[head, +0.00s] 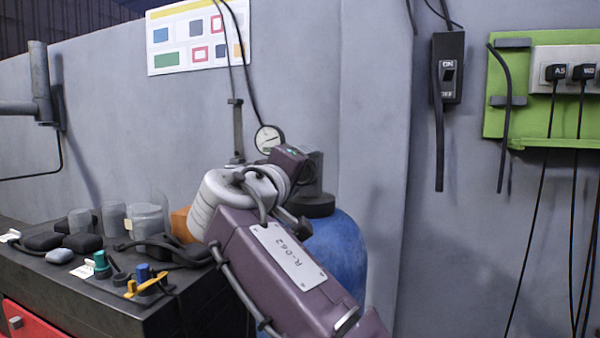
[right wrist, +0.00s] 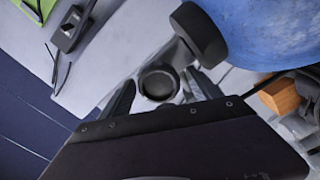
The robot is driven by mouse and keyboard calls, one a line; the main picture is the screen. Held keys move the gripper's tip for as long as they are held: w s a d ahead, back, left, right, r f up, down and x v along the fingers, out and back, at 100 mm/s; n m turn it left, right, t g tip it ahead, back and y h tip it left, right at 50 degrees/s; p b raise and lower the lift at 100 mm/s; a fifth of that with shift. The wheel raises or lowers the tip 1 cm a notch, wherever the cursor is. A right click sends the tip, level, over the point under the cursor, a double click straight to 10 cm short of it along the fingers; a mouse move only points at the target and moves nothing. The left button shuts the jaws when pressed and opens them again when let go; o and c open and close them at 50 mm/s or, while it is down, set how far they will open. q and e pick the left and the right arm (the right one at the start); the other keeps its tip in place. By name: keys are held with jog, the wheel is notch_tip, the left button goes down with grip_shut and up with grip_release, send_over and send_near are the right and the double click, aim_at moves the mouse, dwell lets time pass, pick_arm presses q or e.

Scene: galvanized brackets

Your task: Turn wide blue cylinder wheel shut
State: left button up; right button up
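The wide blue cylinder (head: 343,250) stands against the grey wall, partly hidden by my right arm. A black collar (head: 312,205) sits at its top, with a grey upright part above it. In the right wrist view the blue cylinder (right wrist: 275,30) is at upper right, beside the black collar (right wrist: 198,35). A round, dark-centred part (right wrist: 158,82), apparently the wheel, lies between the fingers of my right gripper (right wrist: 163,92). The fingers are apart, one on each side; I cannot tell whether they touch it. In the head view my right gripper (head: 309,172) is mostly hidden. My left gripper is not in view.
A dark bench (head: 190,300) with jars, black items and small valves stands at left. An orange block (head: 183,224) is behind my arm. A pressure gauge (head: 268,139) hangs near the cylinder's top. A switch box (head: 448,68) and green socket panel (head: 520,120) are on the right wall.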

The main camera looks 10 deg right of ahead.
jog(key=shift+s, duration=0.1)
jog(key=b+v, duration=0.1)
jog(key=v, duration=0.8)
